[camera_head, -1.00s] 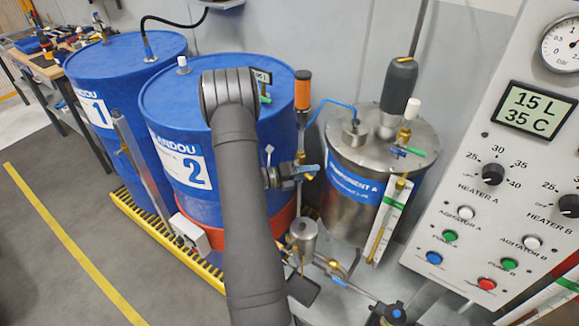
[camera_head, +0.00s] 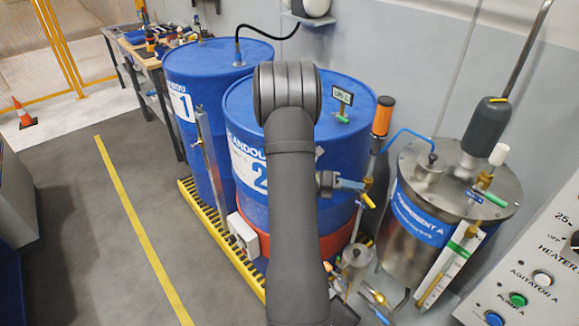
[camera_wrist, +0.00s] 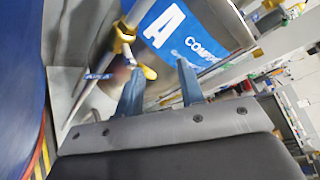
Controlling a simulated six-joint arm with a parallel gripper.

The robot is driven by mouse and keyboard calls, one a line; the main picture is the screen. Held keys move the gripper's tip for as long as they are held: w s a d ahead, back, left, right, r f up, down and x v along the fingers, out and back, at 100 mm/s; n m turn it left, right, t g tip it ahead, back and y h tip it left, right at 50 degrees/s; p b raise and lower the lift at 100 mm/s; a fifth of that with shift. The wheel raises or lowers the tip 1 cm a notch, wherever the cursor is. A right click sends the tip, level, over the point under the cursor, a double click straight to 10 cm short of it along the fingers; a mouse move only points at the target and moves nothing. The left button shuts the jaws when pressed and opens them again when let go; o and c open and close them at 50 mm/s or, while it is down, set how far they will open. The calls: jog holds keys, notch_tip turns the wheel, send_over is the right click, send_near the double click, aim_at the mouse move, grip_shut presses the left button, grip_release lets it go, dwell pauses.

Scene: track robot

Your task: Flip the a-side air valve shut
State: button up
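The Component A tank (camera_head: 410,235) is a steel vessel with a blue label, right of the blue drums. A green-handled valve (camera_head: 490,197) with a small blue tag sits on its lid. I cannot tell which is the a-side air valve. In the wrist view, a yellow-handled fitting (camera_wrist: 147,72) and a small blue tag (camera_wrist: 98,76) show near the tank label (camera_wrist: 185,40). My gripper (camera_wrist: 161,85) is open and empty, its fingers apart below that fitting.
Blue drum 1 (camera_head: 215,75) and drum 2 (camera_head: 240,115) stand on a yellow grating (camera_head: 212,235). A control panel (camera_head: 540,270) is at lower right. A workbench (camera_head: 150,62) is at the back left. The floor left of the drums is clear.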

jog(key=a+r+m+y, duration=0.3)
jog(key=a+m, duration=0.2)
jog(key=a, duration=0.4)
jog(key=s+a+r+m+y, duration=0.1)
jog(key=a+r+m+y, duration=0.2)
jog(key=a, duration=0.6)
jog(key=shift+r+m, duration=0.7)
jog(key=shift+m, duration=0.5)
jog(key=n+t+h, duration=0.5)
jog(key=n+h, duration=0.3)
jog(key=n, duration=0.6)
send_near(366, 198)
jog(key=x, duration=1.2)
jog(key=shift+s+d+f, duration=0.15)
jog(key=shift+d+f, duration=0.3)
jog(key=shift+f, duration=0.15)
grip_shut()
